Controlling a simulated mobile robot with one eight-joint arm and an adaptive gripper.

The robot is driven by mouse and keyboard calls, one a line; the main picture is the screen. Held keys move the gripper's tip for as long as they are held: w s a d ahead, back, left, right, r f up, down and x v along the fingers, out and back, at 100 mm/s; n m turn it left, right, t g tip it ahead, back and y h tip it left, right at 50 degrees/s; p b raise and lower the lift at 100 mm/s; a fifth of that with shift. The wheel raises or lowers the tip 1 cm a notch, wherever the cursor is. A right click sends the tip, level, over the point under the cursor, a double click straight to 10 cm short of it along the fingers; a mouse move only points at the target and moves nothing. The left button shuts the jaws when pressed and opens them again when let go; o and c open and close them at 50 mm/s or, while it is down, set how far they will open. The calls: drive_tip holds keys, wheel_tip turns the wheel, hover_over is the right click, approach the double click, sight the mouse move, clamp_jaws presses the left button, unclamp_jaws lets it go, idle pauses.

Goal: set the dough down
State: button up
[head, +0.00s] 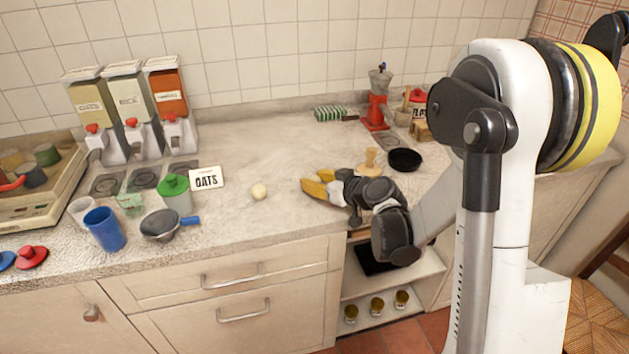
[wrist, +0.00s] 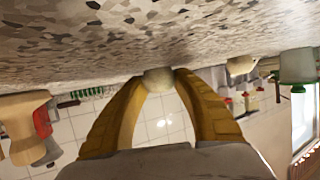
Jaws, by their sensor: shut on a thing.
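My gripper (head: 314,187), with yellow fingers, is low over the middle of the counter in the head view. In the wrist view the gripper (wrist: 160,82) is shut on a pale, round piece of dough (wrist: 159,77), held between its fingertips. The wrist picture is upside down, with the counter at its top. The dough is very close to the counter surface; I cannot tell whether it touches. In the head view the fingers mostly hide it. Another pale ball (head: 259,191) lies on the counter left of my gripper, apart from it.
Left are an OATS card (head: 206,178), a green-lidded jar (head: 175,194), a sieve (head: 163,225) and a blue cup (head: 104,229). Right of my gripper are a wooden press (head: 370,160), a black pan (head: 405,160) and a red grinder (head: 377,104). The counter between is mostly clear.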

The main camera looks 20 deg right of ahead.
drive_tip(key=o, duration=1.1)
drive_tip(key=shift+c, duration=0.2)
drive_tip(key=shift+r, duration=0.1)
